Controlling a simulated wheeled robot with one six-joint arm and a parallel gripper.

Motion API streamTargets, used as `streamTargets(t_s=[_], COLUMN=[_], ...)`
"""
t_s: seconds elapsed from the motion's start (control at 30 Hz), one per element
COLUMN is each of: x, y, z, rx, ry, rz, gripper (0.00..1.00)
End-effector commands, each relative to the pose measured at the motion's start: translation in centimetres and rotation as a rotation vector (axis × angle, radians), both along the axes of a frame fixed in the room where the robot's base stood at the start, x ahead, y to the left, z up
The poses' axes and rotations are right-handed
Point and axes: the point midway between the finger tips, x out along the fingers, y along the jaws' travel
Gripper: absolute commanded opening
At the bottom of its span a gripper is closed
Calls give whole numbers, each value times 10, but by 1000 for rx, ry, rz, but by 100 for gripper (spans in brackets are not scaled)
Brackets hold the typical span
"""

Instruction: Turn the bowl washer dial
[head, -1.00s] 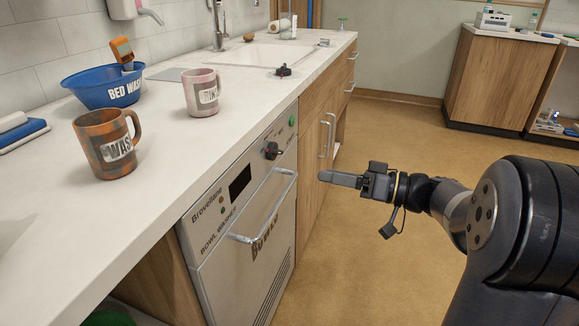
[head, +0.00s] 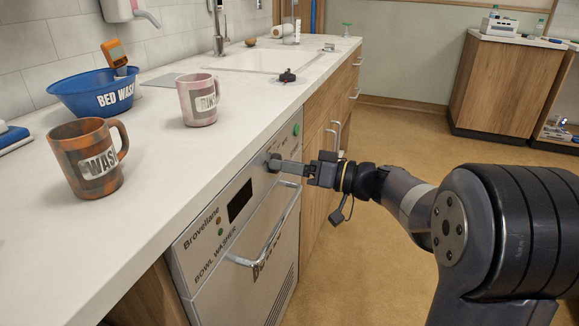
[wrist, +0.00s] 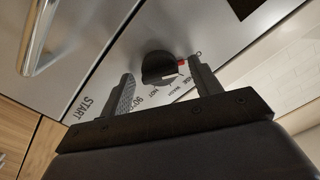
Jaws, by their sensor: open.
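The bowl washer (head: 228,262) is a silver front-panel machine under the counter, with a dark display and a bar handle. Its black dial (head: 272,163) sits on the upper panel, partly hidden by my gripper in the head view. In the wrist view the dial (wrist: 160,67) is round and black with a red mark at its right edge, and printed lettering surrounds it. My gripper (head: 284,167) points at the panel. In the wrist view my gripper (wrist: 163,88) is open, with one finger on each side of the dial and visible gaps between; no contact shows.
A green button (head: 295,129) is near the dial. The door handle (head: 266,228) sticks out below it. The counter (head: 160,165) overhangs the panel and bears mugs (head: 88,158) and a blue bowl (head: 93,94). The floor (head: 390,150) to the right is clear.

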Motion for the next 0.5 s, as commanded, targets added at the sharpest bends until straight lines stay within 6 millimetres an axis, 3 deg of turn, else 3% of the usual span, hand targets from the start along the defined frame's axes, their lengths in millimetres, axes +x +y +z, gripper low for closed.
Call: streamTargets(t_s=[0.5], x=[0], y=[0], z=[0], rx=[0], ry=[0], rz=[0], gripper=[21])
